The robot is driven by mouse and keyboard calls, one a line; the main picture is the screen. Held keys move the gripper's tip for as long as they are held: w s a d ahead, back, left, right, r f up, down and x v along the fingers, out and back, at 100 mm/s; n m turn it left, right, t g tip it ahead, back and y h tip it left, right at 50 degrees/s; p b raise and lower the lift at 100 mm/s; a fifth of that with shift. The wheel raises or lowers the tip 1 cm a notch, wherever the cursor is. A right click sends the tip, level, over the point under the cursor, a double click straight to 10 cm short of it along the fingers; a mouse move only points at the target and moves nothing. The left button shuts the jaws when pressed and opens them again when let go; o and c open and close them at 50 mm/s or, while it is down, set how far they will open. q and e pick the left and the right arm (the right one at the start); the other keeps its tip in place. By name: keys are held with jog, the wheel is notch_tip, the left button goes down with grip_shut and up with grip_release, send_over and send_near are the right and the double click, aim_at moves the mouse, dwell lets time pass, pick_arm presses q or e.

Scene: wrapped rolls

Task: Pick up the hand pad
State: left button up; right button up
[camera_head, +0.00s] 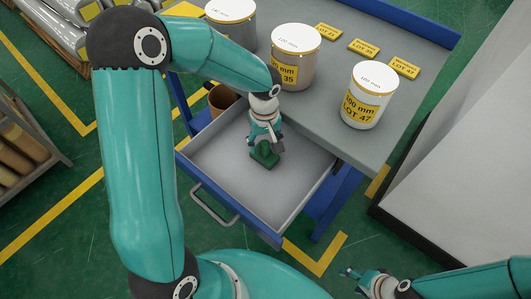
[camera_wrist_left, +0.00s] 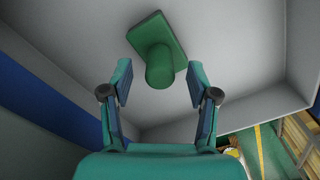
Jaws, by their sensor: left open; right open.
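The hand pad (camera_head: 266,153) is a green flat block with a round knob handle. It lies in the open grey drawer (camera_head: 215,165) under the table. In the left wrist view the hand pad (camera_wrist_left: 159,50) shows beyond my fingertips, its rounded handle pointing toward me. My left gripper (camera_head: 262,140) reaches down into the drawer just above the pad, partly covering it. In the left wrist view my left gripper (camera_wrist_left: 158,80) is open, with the handle end between or just ahead of the fingertips. My right gripper (camera_head: 350,273) is open and empty, low at the right, away from the drawer.
Three wrapped rolls, including the 120 mm roll (camera_head: 296,58) and the 100 mm roll (camera_head: 369,97), stand on the grey tabletop (camera_head: 330,130). Yellow lot tags (camera_head: 364,48) lie behind them. Drawer walls surround the left gripper. A white-sided block (camera_head: 455,165) stands at right.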

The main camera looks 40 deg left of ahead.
pick_arm(q)
jog(key=shift+f, duration=0.95)
jog(key=shift+c, duration=0.2)
jog(key=c, duration=1.1)
grip_shut()
jog(key=shift+r, duration=0.2)
